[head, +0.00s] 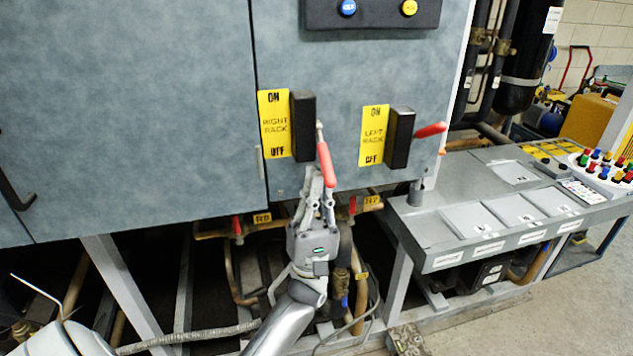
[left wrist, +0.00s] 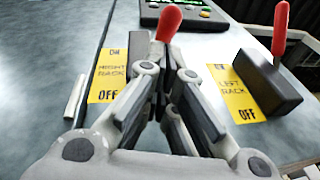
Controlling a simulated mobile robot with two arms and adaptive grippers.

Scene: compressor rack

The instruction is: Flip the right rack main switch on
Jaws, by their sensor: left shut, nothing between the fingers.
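The right rack main switch is a black box (head: 303,126) beside a yellow RIGHT RACK label (head: 274,124), marked ON at the top and OFF at the bottom. Its lever has a red grip (head: 326,165), which slants down toward the OFF end in the head view. The grip also shows in the left wrist view (left wrist: 169,22), just past my fingertips. My left gripper (head: 319,182) is shut and empty, right at the lower end of this grip. I cannot tell whether they touch. My fingers hide part of the lever in the wrist view. My right gripper is not in view.
The left rack switch (head: 398,138), with its own red lever (head: 431,130), is close on the right. Pipes and small red-handled valves (head: 237,226) lie below the cabinet. A grey bench (head: 470,220) stands at the right. The panel left of the labels is clear.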

